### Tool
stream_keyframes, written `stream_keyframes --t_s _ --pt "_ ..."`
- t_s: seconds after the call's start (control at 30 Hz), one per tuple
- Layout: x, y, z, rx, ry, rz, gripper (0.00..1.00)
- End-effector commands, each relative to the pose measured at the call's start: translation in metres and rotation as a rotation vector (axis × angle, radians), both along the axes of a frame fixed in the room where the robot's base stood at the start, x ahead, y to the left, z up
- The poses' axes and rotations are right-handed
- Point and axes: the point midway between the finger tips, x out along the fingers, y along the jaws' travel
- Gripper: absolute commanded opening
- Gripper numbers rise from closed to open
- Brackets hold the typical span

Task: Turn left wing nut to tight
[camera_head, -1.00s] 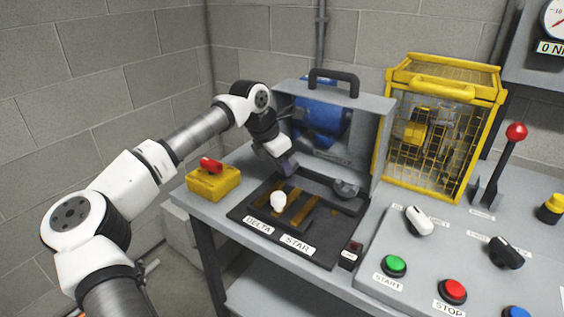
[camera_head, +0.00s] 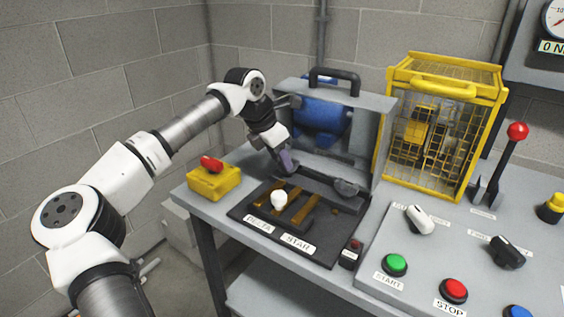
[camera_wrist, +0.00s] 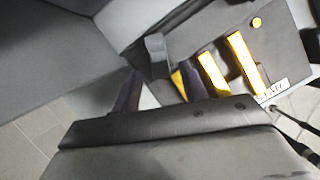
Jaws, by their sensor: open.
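An open terminal box (camera_head: 250,222) lies on the bench, with brass-coloured strips and a white knob (camera_head: 279,200) inside, above the DELTA and STAR labels. A dark grey rounded part (camera_head: 345,187), possibly a wing nut, sits at the right of the box's back edge. My gripper (camera_head: 288,162) is over the back left of the box and hides what is under it, so I cannot make out the left wing nut in the head view. In the wrist view, a grey upright piece (camera_wrist: 156,50), possibly that wing nut, shows near my open gripper (camera_wrist: 155,85); contact cannot be told.
A grey panel with a black handle (camera_head: 334,80) and a blue motor (camera_head: 322,120) stand close behind my gripper. A yellow box with a red knob (camera_head: 213,180) is at the left, a yellow cage (camera_head: 440,125) at the right. Control buttons fill the front right.

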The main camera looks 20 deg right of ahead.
Motion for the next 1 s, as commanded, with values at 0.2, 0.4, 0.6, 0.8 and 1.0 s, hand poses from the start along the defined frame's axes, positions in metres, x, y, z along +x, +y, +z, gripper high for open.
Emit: stream_keyframes --t_s 0.2,0.4,0.6,0.8,1.0 --pt "-0.004 0.019 0.046 -0.001 -0.004 0.002 0.44" --pt "-0.007 0.030 0.076 0.000 -0.003 0.001 0.44" --pt "-0.009 0.035 0.087 0.000 -0.001 0.000 0.44" --pt "-0.009 0.035 0.087 0.000 -0.001 0.000 0.44" --pt "-0.012 0.021 0.093 -0.062 0.004 -0.009 0.44"
